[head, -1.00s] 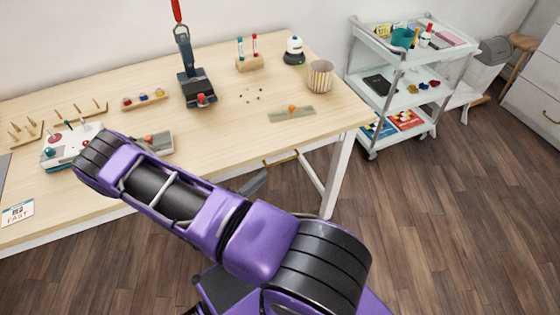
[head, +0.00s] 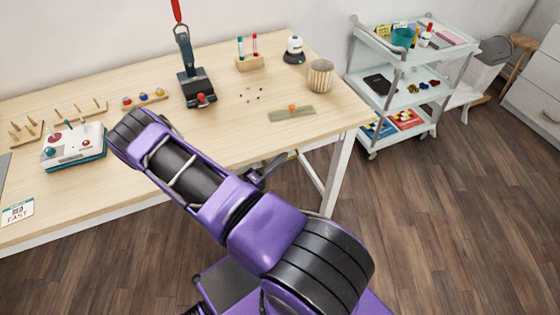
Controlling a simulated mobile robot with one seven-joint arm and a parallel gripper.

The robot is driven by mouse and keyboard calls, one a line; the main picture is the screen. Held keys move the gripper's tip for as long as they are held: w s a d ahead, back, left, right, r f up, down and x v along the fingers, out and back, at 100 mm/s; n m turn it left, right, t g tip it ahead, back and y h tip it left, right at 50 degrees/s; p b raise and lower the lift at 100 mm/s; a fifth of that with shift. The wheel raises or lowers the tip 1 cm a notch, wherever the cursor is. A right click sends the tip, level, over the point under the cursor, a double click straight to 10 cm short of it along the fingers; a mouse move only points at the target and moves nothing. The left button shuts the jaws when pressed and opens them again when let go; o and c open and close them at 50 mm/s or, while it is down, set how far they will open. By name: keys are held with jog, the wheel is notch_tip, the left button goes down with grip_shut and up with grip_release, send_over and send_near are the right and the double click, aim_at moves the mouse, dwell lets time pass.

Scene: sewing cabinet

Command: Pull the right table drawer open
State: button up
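The wooden table (head: 225,130) runs across the left and middle of the head view. The right table drawer sits under its front edge near the right leg. Only a narrow pale strip of the drawer front (head: 318,144) shows, and it looks closed. My gripper (head: 277,164) is dark and sits just below the table's front edge, at the drawer front. The drawer handle is hidden behind it or too small to make out. I cannot tell whether the fingers touch the handle or how far apart they are.
On the table stand a white control box (head: 73,147), a dark clamp-like device (head: 197,88), a striped cup (head: 320,76) and small parts. A white table leg (head: 338,175) is right of my gripper. A shelf cart (head: 400,90) stands further right. The floor in front is clear.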

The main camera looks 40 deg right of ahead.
grip_shut()
dwell(1.1)
